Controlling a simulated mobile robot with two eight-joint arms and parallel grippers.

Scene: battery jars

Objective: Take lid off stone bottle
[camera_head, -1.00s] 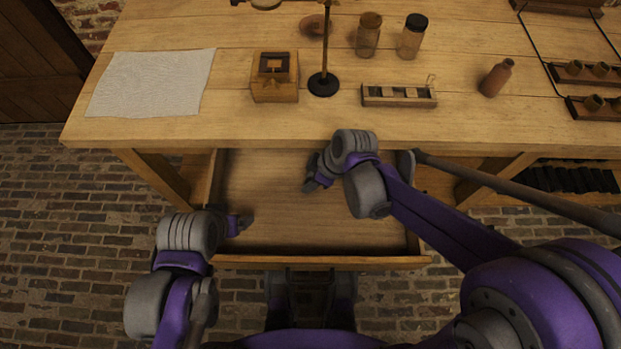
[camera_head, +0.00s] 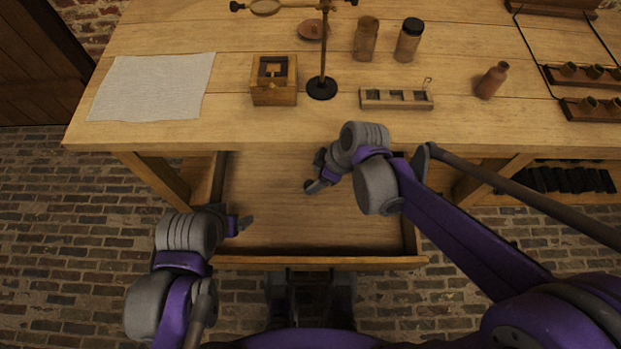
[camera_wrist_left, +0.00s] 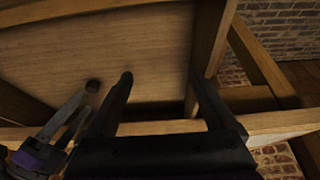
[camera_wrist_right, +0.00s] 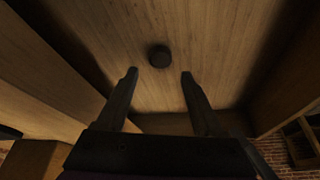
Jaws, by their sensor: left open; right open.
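My left gripper (camera_wrist_left: 163,84) is open and empty near the drawer's front left.
The drawer (camera_head: 270,195) is pulled out below the tabletop. On the table are a white cloth (camera_head: 155,87), a wooden box (camera_head: 274,80), a dark stand (camera_head: 321,88), a small rack (camera_head: 395,99), a glass jar (camera_head: 366,40) and a dark-lidded jar (camera_head: 409,41). The table's front middle is clear.

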